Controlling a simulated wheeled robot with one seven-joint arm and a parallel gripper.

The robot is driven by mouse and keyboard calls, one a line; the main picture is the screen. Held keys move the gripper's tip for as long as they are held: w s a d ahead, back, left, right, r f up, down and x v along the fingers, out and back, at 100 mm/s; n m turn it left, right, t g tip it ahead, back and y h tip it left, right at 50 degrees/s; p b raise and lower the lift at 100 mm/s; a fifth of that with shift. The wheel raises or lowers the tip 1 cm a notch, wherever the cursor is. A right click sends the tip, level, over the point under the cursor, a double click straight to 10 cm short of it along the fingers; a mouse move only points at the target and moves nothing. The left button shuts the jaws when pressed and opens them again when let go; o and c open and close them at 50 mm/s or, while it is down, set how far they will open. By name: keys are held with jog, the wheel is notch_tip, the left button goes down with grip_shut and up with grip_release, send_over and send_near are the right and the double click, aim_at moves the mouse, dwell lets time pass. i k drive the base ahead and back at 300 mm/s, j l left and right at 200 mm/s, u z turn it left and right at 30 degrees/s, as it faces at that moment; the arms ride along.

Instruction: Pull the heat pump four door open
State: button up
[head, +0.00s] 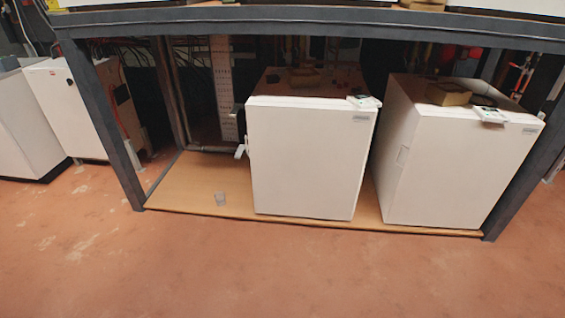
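Two white box-shaped heat pumps stand under the dark metal frame. The middle heat pump (305,160) faces me with its front panel flat and seemingly closed. A small white piece (240,151) sticks out at its left edge, beside a dark part; I cannot tell what it is. The right heat pump (462,165) is turned slightly, showing its left side and front, and also looks closed. I cannot read a number on either, so I cannot tell which is heat pump four. My gripper is not in view.
A dark metal frame (98,125) surrounds a low wooden board (185,192). More white cabinets (67,108) stand at the far left. The reddish floor (260,275) in front is clear.

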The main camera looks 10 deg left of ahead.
aim_at(311, 164)
jog(key=i+j, duration=0.8)
jog(key=j, duration=0.15)
jog(key=i+j, duration=0.75)
jog(key=j, duration=0.2)
jog(key=i+j, duration=0.8)
jog(key=j, duration=0.1)
